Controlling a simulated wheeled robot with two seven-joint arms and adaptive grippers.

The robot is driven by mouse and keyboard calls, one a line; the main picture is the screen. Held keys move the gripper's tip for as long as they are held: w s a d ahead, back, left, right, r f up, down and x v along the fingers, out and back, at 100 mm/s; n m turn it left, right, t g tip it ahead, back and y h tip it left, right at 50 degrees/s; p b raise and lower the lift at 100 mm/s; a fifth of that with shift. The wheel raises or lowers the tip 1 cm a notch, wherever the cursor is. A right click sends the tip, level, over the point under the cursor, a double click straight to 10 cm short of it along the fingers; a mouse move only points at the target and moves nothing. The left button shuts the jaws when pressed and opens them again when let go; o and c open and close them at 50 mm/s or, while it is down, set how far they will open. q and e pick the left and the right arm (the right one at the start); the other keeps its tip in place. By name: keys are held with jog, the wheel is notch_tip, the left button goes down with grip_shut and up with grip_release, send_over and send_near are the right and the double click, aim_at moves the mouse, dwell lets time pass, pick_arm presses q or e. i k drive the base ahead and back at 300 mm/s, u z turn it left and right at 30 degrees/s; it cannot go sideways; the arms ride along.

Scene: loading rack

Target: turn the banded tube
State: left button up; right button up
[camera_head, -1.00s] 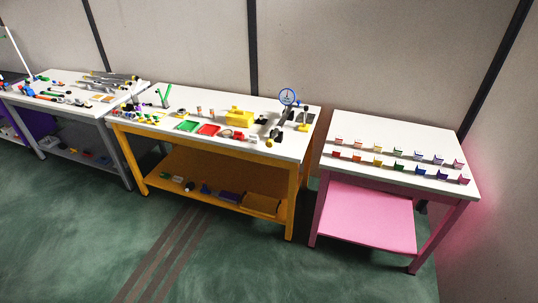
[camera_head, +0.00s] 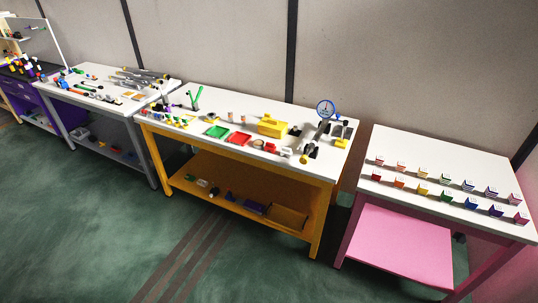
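I cannot make out for certain which object is the banded tube. Two small upright cylinders with orange-pink colouring, a left one (camera_head: 230,116) and a right one (camera_head: 243,118), stand near the back of the yellow table's white top (camera_head: 290,112). They are too small to show whether they have bands. Neither of my grippers is in view, and nothing is being held in the picture.
A pink table (camera_head: 440,158) with coloured cubes stands right, a grey one (camera_head: 110,97) left. The green floor (camera_head: 90,215) in front is clear.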

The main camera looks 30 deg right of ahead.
aim_at(304, 159)
jog(key=u, duration=0.05)
jog(key=i, duration=1.25)
jog(key=z, duration=0.75)
